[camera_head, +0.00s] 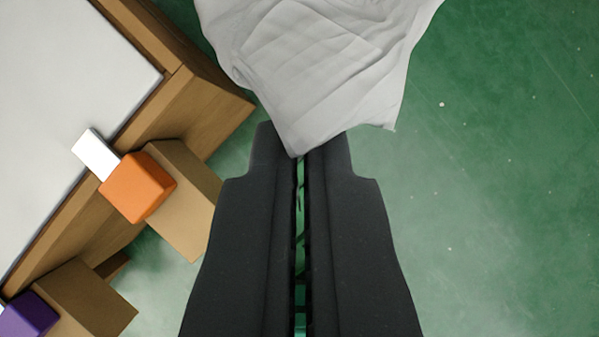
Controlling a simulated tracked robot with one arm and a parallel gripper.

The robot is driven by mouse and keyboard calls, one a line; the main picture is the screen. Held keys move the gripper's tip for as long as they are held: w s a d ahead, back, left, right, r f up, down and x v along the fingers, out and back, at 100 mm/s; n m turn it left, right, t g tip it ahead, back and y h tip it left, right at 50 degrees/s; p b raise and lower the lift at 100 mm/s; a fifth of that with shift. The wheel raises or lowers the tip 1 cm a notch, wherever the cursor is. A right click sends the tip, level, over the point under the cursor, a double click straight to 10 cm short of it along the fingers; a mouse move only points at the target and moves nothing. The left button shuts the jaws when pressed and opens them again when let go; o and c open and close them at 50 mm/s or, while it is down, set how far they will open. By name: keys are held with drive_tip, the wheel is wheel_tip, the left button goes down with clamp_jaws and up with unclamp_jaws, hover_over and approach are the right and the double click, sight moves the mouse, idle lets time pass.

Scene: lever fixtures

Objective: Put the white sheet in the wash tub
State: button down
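The white sheet (325,60) hangs at the top middle of the view, creased, with its upper part cut off by the frame edge. Its lower corner lies at the tips of my gripper (301,150). The two dark fingers are close together with a thin gap along their length, and the corner of the cloth is pinched between the tips. The sheet is over the green floor. No wash tub can be made out in this view.
At the left is a wooden frame (195,95) around a white flat surface (65,85). Wooden blocks stick out from its side, one with an orange block (138,188) and one with a purple block (28,315). The green floor (490,200) at the right is clear.

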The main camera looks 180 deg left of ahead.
drive_tip(key=w+r+p+v, duration=0.1)
drive_tip(key=w+p+v, duration=0.1)
drive_tip(key=v, duration=1.1)
drive_tip(key=w+r+p+v, duration=0.1)
drive_tip(key=w+p+v, duration=0.1)
drive_tip(key=v, duration=1.2)
drive_tip(key=shift+w+r, duration=0.15)
drive_tip(key=shift+r, duration=0.1)
idle(0.5)
